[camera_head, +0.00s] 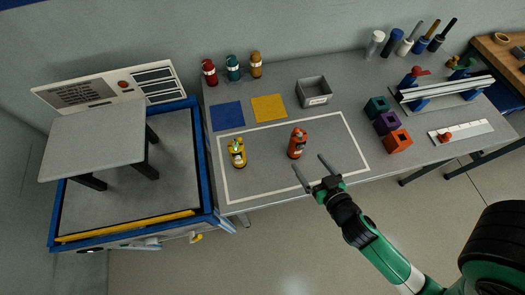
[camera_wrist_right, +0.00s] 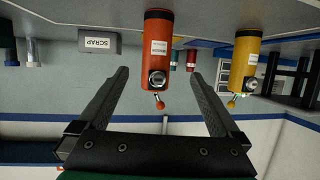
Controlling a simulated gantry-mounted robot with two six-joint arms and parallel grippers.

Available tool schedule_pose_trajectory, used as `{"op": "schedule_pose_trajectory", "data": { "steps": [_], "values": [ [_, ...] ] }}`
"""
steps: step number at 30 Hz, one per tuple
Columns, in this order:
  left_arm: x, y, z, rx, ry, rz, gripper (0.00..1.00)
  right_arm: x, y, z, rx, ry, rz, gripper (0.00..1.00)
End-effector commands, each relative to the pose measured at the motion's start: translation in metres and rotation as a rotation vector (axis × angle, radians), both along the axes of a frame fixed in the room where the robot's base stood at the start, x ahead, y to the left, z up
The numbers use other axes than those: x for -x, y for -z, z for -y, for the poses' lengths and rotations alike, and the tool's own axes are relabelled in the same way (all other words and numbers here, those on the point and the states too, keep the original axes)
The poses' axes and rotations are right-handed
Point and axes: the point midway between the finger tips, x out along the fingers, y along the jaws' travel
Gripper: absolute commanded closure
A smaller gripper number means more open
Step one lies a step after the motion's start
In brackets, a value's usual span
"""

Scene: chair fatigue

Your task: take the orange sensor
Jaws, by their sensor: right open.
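The orange sensor (camera_head: 297,145) is an orange cylinder with a white label, standing inside the white outlined area of the table. In the right wrist view, which is upside down, the orange sensor (camera_wrist_right: 158,45) shows centred between the fingers, with a round silver fitting and a small orange ball at its end. My right gripper (camera_head: 309,163) is open and empty, just in front of the sensor, its fingers pointing at it. I cannot tell whether the fingertips reach around it. A similar yellow sensor (camera_head: 237,153) stands to the left. My left gripper is not in view.
A grey bin (camera_head: 314,92) labelled SCRAP stands behind the outline. Blue (camera_head: 227,116) and yellow (camera_head: 269,108) mats lie at the back left. Coloured cube blocks (camera_head: 397,141) and a rail fixture (camera_head: 440,94) are at the right. A chair test rig (camera_head: 95,150) stands left.

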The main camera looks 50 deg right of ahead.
Motion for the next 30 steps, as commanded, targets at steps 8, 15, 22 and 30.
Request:
{"op": "schedule_pose_trajectory", "data": {
  "steps": [8, 15, 22, 30],
  "values": [
    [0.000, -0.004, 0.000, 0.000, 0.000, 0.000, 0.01, 0.009, 0.011, 0.004, -0.006, 0.012, -0.031, 0.01],
    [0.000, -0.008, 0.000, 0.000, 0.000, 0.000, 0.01, -0.026, 0.029, 0.027, -0.005, 0.012, -0.029, 0.01],
    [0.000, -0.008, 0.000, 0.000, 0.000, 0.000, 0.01, -0.036, 0.034, 0.032, -0.006, 0.010, -0.032, 0.01],
    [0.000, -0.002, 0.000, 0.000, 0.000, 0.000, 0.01, -0.067, 0.048, 0.054, -0.004, 0.010, -0.029, 0.01]
  ]
}}
